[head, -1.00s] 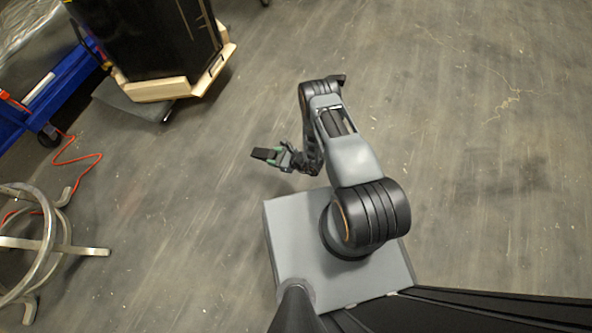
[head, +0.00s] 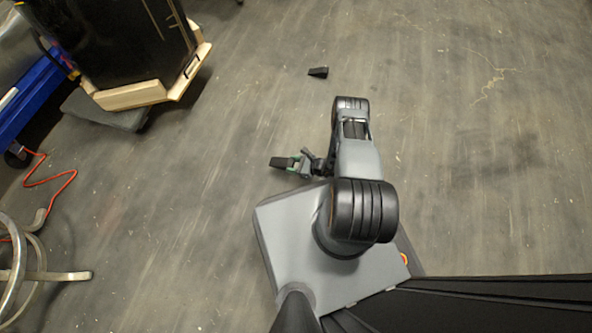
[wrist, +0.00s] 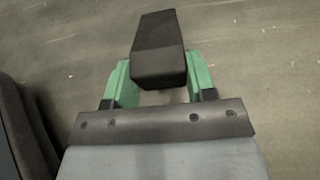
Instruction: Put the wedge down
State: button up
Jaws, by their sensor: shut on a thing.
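A black wedge (head: 280,162) is held in my gripper (head: 293,163), to the left of my arm in the head view. In the wrist view the wedge (wrist: 158,45) sits between the two green fingers of my gripper (wrist: 160,78) and sticks out past their tips. The jaws are shut on it. It appears held above the floor, with no visible contact below it. A second small black wedge-shaped block (head: 318,72) lies on the floor beyond my arm.
A large black cabinet (head: 115,45) on a wooden-edged base (head: 135,95) stands at the upper left, beside a blue cart (head: 30,95). An orange cable (head: 60,182) and a metal tube frame (head: 40,275) are at the left. The grey floor (head: 200,220) around my gripper is clear.

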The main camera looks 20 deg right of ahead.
jog(key=shift+d+f, duration=0.4)
jog(key=shift+f, duration=0.1)
jog(key=f+b, duration=0.2)
jog(key=f, duration=0.1)
jog(key=shift+d+f+b, duration=0.2)
jog(key=shift+f+b, duration=0.1)
jog(key=shift+r, duration=0.1)
jog(key=o, duration=1)
